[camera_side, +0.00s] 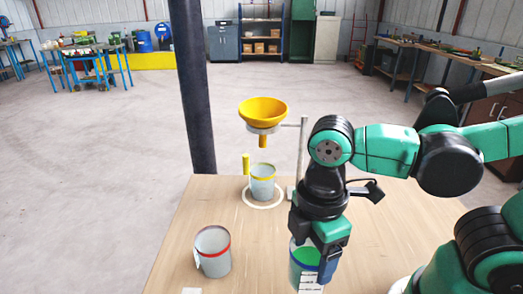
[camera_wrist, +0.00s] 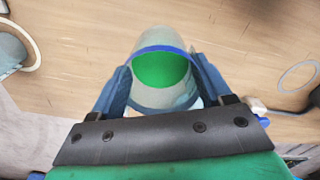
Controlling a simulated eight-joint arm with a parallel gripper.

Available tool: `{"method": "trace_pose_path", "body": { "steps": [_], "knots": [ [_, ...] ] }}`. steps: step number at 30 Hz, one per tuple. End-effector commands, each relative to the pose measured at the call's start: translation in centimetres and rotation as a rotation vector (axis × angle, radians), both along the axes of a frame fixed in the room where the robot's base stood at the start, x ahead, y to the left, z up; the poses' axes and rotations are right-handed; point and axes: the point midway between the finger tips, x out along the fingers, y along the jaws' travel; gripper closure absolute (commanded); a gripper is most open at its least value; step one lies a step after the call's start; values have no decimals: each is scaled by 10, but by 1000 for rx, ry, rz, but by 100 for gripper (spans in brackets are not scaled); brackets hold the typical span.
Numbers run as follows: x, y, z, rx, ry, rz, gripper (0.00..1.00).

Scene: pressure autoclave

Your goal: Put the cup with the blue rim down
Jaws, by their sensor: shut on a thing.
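The cup with the blue rim (camera_wrist: 160,94) is between the two fingers of my gripper (camera_wrist: 163,78) in the wrist view. Green contents show inside it. In the side view the cup (camera_side: 304,272) is at the front of the table, with my gripper (camera_side: 327,262) shut on it from above and the right. It looks about upright. Its bottom is at the lower frame edge, so I cannot tell whether it touches the table.
A red-rimmed cup (camera_side: 213,254) stands left on the wooden table (camera_side: 225,215). A yellow-rimmed cup (camera_side: 263,184) stands in a white ring under a yellow funnel (camera_side: 263,110) on a stand. An empty pale ring (camera_wrist: 283,84) lies right in the wrist view.

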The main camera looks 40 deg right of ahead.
Motion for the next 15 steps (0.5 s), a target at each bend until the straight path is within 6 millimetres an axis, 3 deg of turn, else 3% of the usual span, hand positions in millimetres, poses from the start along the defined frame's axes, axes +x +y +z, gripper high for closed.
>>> {"method": "trace_pose_path", "body": {
  "steps": [3, 15],
  "knots": [
    [1, 0, -14, 0, 0, 0, 85],
    [1, 0, -39, 0, 0, -1, 85]
  ]
}}
